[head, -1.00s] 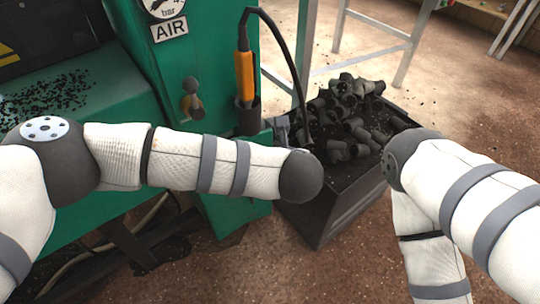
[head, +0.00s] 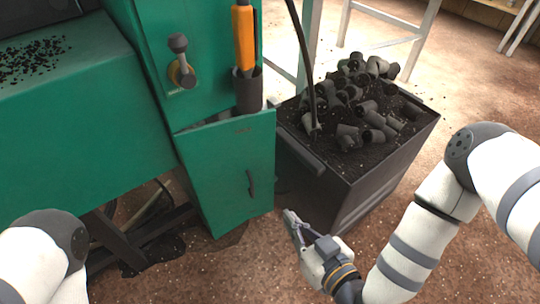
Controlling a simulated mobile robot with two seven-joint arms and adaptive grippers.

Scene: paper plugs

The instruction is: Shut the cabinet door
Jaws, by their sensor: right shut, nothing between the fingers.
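The green cabinet door (head: 225,170) is low on the green machine in the head view, with a dark vertical handle (head: 251,183) near its right side. A narrow grey gap shows along its top edge, so it looks slightly ajar; how far it stands out is hard to tell. My right gripper (head: 290,222) is low in the middle, to the right of the door and below its handle, apart from it as far as I can tell. It is shut and empty. My left arm shows only at the lower left; its gripper is out of view.
A dark bin (head: 350,195) heaped with grey pipe fittings (head: 362,100) stands just right of the door. An orange tool (head: 243,38) sits in a holder above the door, near a lever (head: 181,62). Brown floor is open in front.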

